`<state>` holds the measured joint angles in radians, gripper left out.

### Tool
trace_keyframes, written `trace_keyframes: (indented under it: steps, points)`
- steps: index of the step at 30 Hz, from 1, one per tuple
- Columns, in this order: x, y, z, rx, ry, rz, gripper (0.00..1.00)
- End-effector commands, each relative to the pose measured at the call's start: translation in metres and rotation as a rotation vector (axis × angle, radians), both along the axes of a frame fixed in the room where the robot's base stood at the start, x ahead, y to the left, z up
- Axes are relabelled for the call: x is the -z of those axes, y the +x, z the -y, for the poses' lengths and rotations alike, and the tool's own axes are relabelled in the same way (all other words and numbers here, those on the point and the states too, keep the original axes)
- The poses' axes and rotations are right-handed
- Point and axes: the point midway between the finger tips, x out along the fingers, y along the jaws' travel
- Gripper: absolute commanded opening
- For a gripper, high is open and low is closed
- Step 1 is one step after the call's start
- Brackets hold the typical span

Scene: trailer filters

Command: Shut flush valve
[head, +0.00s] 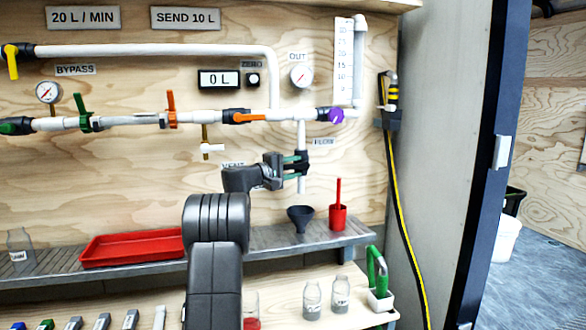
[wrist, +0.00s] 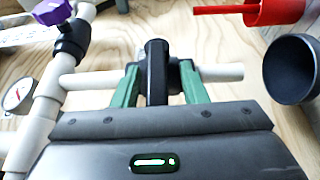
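The flush valve (head: 302,157) is a black fitting on the white vertical pipe below the FLUSH label (head: 324,142). In the wrist view its black handle (wrist: 157,72) stands across the white pipe (wrist: 220,73). My gripper (head: 297,163) is at the valve, with its green fingers pointing at it. In the wrist view my gripper (wrist: 158,75) has one finger on each side of the handle, with small gaps showing, so it looks open around it. The fingertips partly hide the valve body, and contact cannot be made out.
A purple-handled valve (head: 336,115) and an orange-handled valve (head: 243,117) sit on the pipe above. A dark funnel (head: 300,217) and a red cup (head: 338,217) stand on the shelf below. A black-yellow hose (head: 400,220) hangs at the right.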

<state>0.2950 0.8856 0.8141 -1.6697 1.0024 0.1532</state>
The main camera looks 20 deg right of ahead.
Motion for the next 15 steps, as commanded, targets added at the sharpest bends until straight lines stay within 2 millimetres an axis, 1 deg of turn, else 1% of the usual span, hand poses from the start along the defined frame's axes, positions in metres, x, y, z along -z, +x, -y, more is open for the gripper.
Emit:
trace_keyframes:
  steps: [5, 8, 11, 15]
  points:
    - [-0.001, 0.0, -0.002, -0.001, 0.001, 0.002, 0.39]
    - [-0.001, -0.003, -0.01, -0.001, 0.0, 0.001, 0.39]
    - [-0.002, -0.007, -0.026, -0.004, 0.001, 0.001, 0.39]
    - [-0.002, -0.016, -0.057, -0.004, 0.0, -0.001, 0.39]
